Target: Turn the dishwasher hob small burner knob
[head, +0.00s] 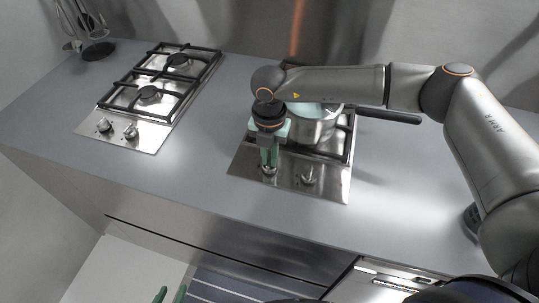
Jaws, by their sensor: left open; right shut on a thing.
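The right-hand hob (243,167) is a steel plate set in the counter, with two knobs at its front edge. My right gripper (268,163) reaches down from above with its green fingers shut on the left knob (268,171), which is mostly hidden between them. The other knob (308,178) stands free to the right. Its burners are largely covered by my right arm and a pot. Knob markings are too small to read. My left gripper (169,296) is open at the bottom edge, only its green fingertips showing, low in front of the counter.
A steel pot (314,128) with a dark handle (388,116) stands on the right-hand hob, close behind my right gripper. Another two-burner hob (152,140) lies to the left. Utensils (97,50) are at the back left. Bare grey counter (205,150) separates the hobs.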

